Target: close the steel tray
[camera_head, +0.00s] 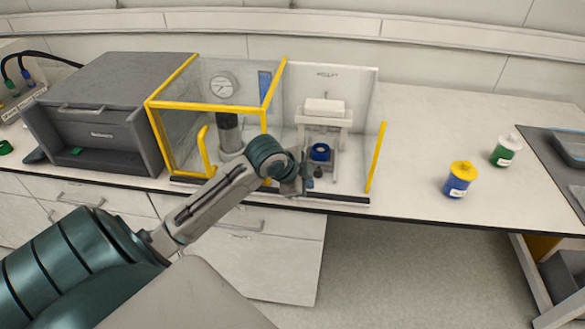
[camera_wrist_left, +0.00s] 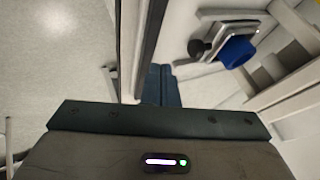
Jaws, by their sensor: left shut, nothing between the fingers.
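The steel tray (camera_wrist_left: 217,32) shows in the left wrist view at the upper right, with a dark round knob (camera_wrist_left: 196,49) at its near side and a blue ring-shaped piece (camera_wrist_left: 238,51) on it. In the head view the blue piece (camera_head: 320,152) sits low inside the right-hand open bay, under a white block on a stand. My left gripper (camera_head: 307,184) is at the front edge of that bay, just below the blue piece and partly hidden by my wrist. Its fingers (camera_wrist_left: 161,86) are shut and empty, apart from the knob in the wrist view. My right gripper is not in view.
A yellow-framed clear enclosure (camera_head: 216,105) with a gauge stands left of the bay, beside a grey box (camera_head: 110,95). A yellow post (camera_head: 376,158) edges the bay's right side. Blue-yellow (camera_head: 459,180) and green-white (camera_head: 505,151) jars stand right; the bench between is clear.

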